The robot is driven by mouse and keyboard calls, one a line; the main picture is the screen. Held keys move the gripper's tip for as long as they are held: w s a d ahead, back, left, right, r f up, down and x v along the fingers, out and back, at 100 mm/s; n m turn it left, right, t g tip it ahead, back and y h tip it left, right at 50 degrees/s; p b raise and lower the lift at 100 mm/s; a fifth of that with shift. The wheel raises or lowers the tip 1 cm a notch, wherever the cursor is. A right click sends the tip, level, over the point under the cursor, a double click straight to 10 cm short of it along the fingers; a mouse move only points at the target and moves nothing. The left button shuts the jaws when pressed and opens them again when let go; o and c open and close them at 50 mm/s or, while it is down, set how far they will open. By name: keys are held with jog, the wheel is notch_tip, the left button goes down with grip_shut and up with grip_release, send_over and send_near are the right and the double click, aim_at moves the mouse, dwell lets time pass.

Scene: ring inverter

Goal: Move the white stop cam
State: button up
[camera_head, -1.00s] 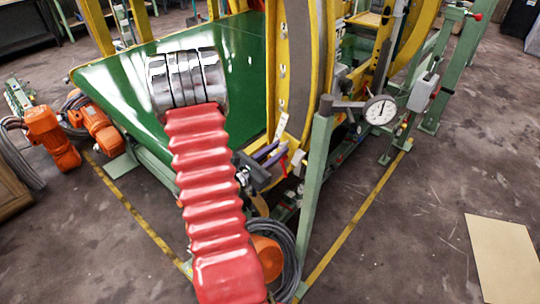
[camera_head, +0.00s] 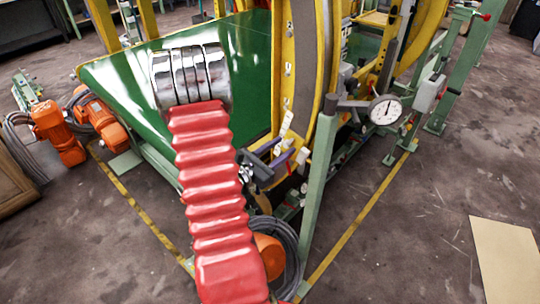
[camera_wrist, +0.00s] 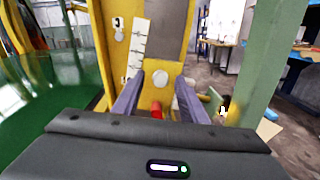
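My gripper (camera_head: 286,149) is at the lower part of the yellow ring frame (camera_head: 284,80), its purple fingers pointing toward it. In the wrist view my gripper (camera_wrist: 157,88) is open, with a clear gap between the fingers. A small white block (camera_head: 303,155) shows just right of the fingertips in the head view; a white strip (camera_head: 287,122) sits above them. In the wrist view the white strip (camera_wrist: 138,45), a white round piece (camera_wrist: 160,77) and a red piece (camera_wrist: 157,110) appear ahead of or between the fingers. I cannot tell for certain which white part is the stop cam.
A green post (camera_head: 318,180) stands close right of my gripper, with a dial gauge (camera_head: 385,110) beyond it. A green sloped panel (camera_head: 250,60) lies left of the ring frame. Orange motors (camera_head: 58,132) and a cardboard sheet (camera_head: 508,255) are on the floor.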

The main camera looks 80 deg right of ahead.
jog(key=v, duration=1.3)
jog(key=shift+w+a, duration=0.15)
jog(key=shift+a, duration=0.1)
jog(key=shift+f, duration=0.1)
dwell(0.5)
